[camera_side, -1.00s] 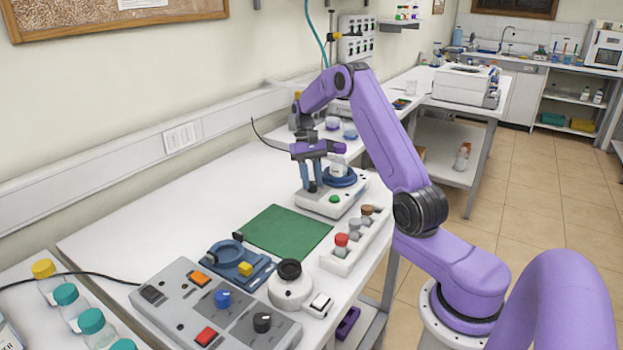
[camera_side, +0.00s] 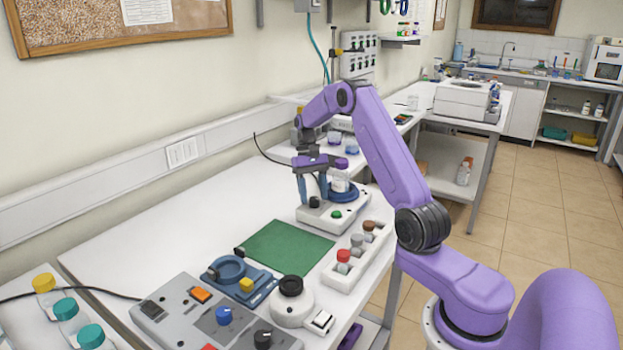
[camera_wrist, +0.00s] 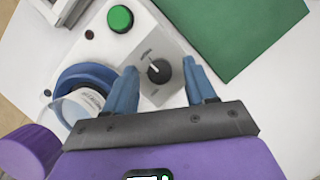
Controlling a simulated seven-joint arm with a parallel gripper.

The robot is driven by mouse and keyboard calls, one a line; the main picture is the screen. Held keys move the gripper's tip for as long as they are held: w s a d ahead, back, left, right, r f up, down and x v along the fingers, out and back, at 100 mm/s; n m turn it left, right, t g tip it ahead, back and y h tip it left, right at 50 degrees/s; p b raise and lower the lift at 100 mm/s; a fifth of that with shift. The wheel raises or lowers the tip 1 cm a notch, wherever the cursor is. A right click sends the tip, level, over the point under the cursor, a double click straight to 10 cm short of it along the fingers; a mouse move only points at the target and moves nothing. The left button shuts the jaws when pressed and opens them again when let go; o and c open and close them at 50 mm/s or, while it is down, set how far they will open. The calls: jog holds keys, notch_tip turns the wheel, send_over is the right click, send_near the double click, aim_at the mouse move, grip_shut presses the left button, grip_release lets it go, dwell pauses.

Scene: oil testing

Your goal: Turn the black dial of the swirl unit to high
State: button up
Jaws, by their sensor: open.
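The swirl unit (camera_side: 345,212) is a pale base with a green button, a blue round holder and a jar. Its black dial (camera_wrist: 158,71) sits on a grey plate in the wrist view, with small print too blurred to read. A faint light mark shows on the dial's upper left. The black dial also shows, small, in the side view (camera_side: 314,202). My gripper (camera_wrist: 162,85) is open, with one blue finger on each side of the dial. A gap shows between the dial and both fingers. In the side view my gripper (camera_side: 313,192) points down over the unit's left part.
A jar (camera_wrist: 78,107) in the blue holder is close beside my left finger in the wrist view. The green button (camera_wrist: 120,18) is nearby. A green mat (camera_side: 287,247), a rack of vials (camera_side: 347,268) and a grey control box (camera_side: 200,315) lie nearer the side camera.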

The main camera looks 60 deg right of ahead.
jog(key=v, duration=1.1)
jog(key=shift+r, duration=0.3)
jog(key=shift+d, duration=0.1)
jog(key=a+r+n+h, duration=0.2)
jog(key=a+n, duration=0.2)
jog(key=a, duration=0.9)
jog(key=s+a+n+t+h, duration=0.1)
jog(key=s+a+n, duration=0.5)
jog(key=a, duration=0.8)
jog(key=s+a+n+t, duration=0.2)
jog(key=s+a+n, duration=0.3)
jog(key=s, duration=0.9)
jog(key=s+f+n, duration=0.2)
jog(key=s, duration=0.5)
jog(key=s+f+n, duration=0.2)
jog(key=s+f, duration=0.1)
jog(key=s, duration=0.4)
jog(key=shift+s+d+t+y, duration=0.25)
jog(key=shift+t+y, duration=0.05)
jog(key=shift+t, duration=0.1)
